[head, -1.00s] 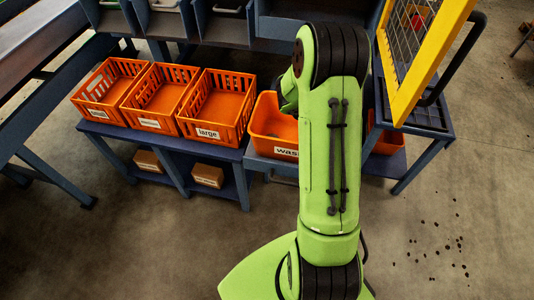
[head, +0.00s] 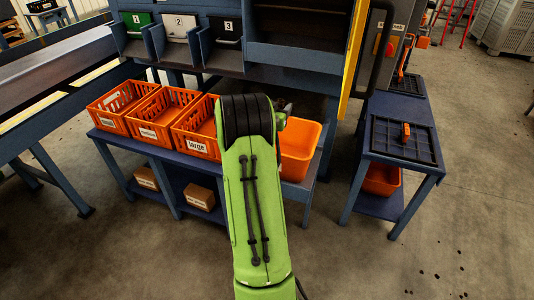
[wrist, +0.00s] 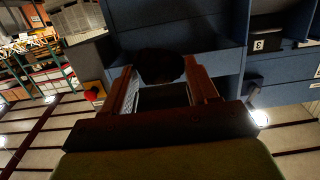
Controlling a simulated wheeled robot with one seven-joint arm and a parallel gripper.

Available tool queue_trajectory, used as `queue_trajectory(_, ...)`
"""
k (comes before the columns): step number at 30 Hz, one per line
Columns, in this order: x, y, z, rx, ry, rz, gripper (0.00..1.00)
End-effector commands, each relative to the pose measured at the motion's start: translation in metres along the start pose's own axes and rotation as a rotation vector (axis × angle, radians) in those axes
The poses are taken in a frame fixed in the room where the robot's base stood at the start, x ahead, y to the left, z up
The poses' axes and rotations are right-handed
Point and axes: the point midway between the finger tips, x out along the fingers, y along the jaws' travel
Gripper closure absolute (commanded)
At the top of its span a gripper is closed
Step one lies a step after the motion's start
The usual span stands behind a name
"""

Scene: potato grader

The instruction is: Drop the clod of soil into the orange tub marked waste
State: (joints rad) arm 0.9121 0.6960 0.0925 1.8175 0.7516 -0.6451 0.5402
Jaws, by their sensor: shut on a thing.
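The clod of soil (wrist: 160,65) is a dark, rounded lump in the wrist view. My gripper (wrist: 161,72) is shut on it, one finger at each side. In the head view my green arm hides most of the gripper and the clod. The orange tub (head: 302,143) stands on the blue bench just right of my arm, and its left part and front label are hidden behind the arm. The wrist view does not clearly show the tub.
Orange crates, one marked large (head: 197,146), stand left of the tub. Numbered bins (head: 179,25) are behind them. A yellow-edged frame (head: 354,50) rises right of the tub. A blue side table (head: 378,165) holds a black panel (head: 405,140). The floor at right is mostly clear.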

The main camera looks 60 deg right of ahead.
Motion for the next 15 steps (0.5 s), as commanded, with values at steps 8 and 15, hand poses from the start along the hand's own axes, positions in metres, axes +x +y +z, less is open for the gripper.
queue_trajectory(8, 0.006, -0.001, 0.044, -0.001, -0.001, -0.002, 0.73)
queue_trajectory(15, 0.007, -0.001, 0.048, -0.001, 0.001, -0.002, 0.73)
